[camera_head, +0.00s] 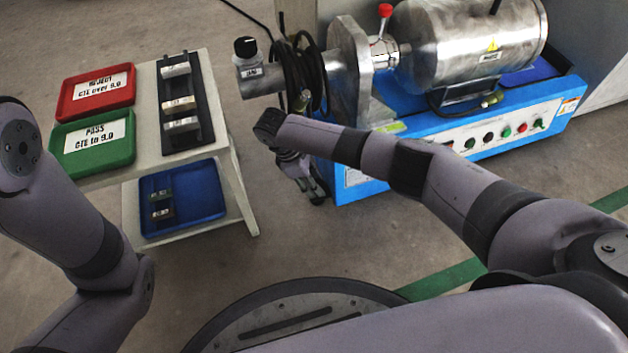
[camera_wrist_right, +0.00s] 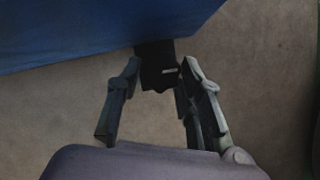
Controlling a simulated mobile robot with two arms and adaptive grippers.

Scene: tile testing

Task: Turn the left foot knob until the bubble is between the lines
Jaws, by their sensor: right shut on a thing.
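The left foot knob (camera_wrist_right: 157,72) is a dark piece with a small pale mark, under the edge of the blue machine base (camera_wrist_right: 70,40) in the right wrist view. My right gripper (camera_wrist_right: 159,68) has its fingers on either side of the knob and is shut on it. In the head view my right gripper (camera_head: 314,188) is low beside the left end of the blue base (camera_head: 365,185); the knob is hidden there. I cannot make out a bubble or its lines. My left arm shows at the left, but its gripper is out of view.
A metal machine (camera_head: 465,40) with a red-tipped lever (camera_head: 385,12) and cables stands on the blue base. A pale stand (camera_head: 150,150) at the left holds a red tray (camera_head: 70,112), a green tray (camera_head: 65,163) and a black rack (camera_head: 206,110). A blue tray (camera_head: 205,185) is below.

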